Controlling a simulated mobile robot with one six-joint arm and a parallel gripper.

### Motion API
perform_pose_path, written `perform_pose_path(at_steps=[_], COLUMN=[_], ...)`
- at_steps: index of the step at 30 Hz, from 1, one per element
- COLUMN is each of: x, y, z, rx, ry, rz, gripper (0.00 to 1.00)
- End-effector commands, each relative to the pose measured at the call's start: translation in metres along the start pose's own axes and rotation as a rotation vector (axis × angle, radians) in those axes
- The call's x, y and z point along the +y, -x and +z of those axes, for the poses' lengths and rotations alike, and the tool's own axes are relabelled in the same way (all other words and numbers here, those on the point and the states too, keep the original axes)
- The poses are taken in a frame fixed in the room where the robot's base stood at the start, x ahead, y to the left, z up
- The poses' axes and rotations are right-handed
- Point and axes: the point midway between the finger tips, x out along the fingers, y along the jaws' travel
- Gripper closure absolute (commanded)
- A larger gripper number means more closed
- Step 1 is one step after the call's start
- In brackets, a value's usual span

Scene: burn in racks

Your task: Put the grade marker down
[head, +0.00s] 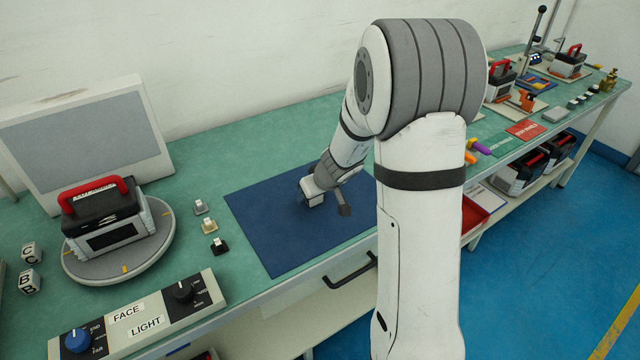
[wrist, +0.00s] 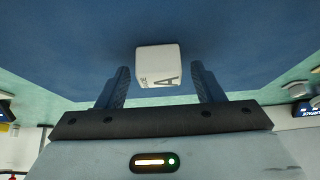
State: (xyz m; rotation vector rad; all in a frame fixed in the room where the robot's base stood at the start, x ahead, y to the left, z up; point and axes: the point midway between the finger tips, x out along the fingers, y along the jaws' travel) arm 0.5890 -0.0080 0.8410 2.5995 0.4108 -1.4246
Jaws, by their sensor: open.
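The grade marker (wrist: 158,66) is a white cube with a letter A on the face toward my wrist camera. It appears to rest on the dark blue mat (head: 270,235). In the wrist view my gripper (wrist: 161,80) is open, with one dark finger on each side of the cube and a visible gap on both sides. In the head view my gripper (head: 326,198) is low over the mat, and I cannot make out the cube apart from it there.
Two lettered cubes (head: 29,282) stand at the far left. A black case with a red handle (head: 105,218) sits on a round turntable (head: 152,255). Several small switches (head: 209,226) stand left of the mat. A knob panel (head: 140,315) lies in front. The mat's left part is clear.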

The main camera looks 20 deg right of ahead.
Motion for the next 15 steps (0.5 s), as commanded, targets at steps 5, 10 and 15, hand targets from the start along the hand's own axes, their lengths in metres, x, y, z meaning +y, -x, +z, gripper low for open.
perform_pose_path(at_steps=[5,10,15], x=[0.000,0.000,0.000], y=[0.039,0.077,0.104], z=[-0.003,-0.002,-0.002], rx=[0.005,0.004,0.004], ry=[0.001,0.002,0.001], rz=[0.002,0.002,0.002], gripper=[0.39,0.39,0.39])
